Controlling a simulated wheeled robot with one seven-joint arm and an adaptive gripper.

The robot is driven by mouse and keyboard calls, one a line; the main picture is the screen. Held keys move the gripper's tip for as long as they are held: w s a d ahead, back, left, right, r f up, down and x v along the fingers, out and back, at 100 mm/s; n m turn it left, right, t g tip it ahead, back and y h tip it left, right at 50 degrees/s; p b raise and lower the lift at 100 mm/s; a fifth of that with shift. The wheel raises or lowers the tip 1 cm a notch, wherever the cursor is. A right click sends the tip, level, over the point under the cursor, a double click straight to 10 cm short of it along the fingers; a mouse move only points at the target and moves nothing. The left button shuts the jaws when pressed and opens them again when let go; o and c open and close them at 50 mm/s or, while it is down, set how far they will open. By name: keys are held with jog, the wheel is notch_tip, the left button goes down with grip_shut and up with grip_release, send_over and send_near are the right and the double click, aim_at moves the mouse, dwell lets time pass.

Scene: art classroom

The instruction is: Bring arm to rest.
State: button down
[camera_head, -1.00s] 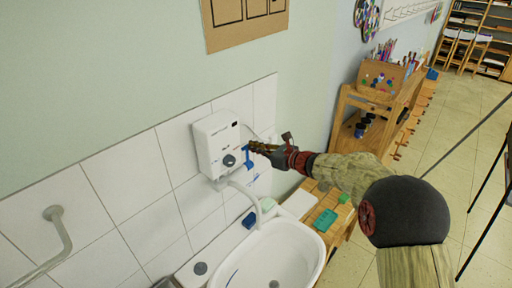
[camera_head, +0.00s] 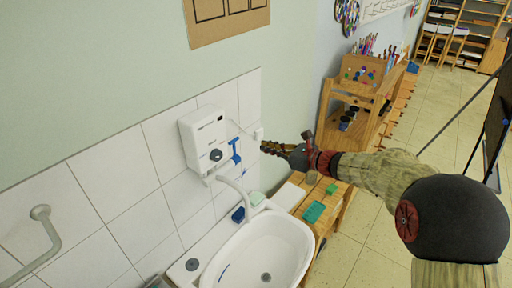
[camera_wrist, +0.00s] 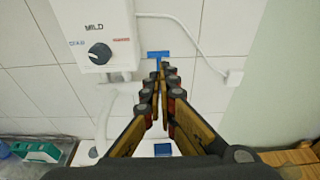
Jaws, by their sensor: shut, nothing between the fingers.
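My gripper (camera_head: 268,148) is at the end of my arm, which reaches in from the right in the head view. It is out in the air to the right of the white water heater (camera_head: 206,138), apart from it. In the wrist view my gripper (camera_wrist: 163,72) has its fingers together, with nothing between them. The heater (camera_wrist: 98,32) with its dark knob is at the upper left there. A blue T-shaped thing (camera_head: 235,151) is by the heater's right side, and it also shows just beyond the fingertips in the wrist view (camera_wrist: 158,54).
A white sink (camera_head: 262,246) is below the heater. A wooden bench (camera_head: 335,200) with a green block stands right of it. A wooden shelf (camera_head: 325,100) with art supplies stands farther back along the wall. Open tiled floor (camera_head: 372,262) lies to the right.

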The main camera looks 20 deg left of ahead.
jog(key=s+d+f+n+g+h+b, duration=0.1)
jog(key=s+d+f+n+g+h, duration=0.15)
jog(key=s+f+n, duration=0.35)
jog(key=s+d+f+n+g+h, duration=0.2)
jog(key=s+d+f+n, duration=0.25)
jog(key=s, duration=0.45)
jog(key=s+d+n+t+h+b, duration=0.4)
jog(key=s+d+n+h+b, duration=0.5)
jog(key=s+d, duration=1.5)
jog(key=d+n+b, duration=0.3)
jog(key=d, duration=0.1)
jog(key=shift+s+f+h, duration=0.2)
jog(key=shift+s+h, duration=0.15)
jog(key=shift+s, duration=0.05)
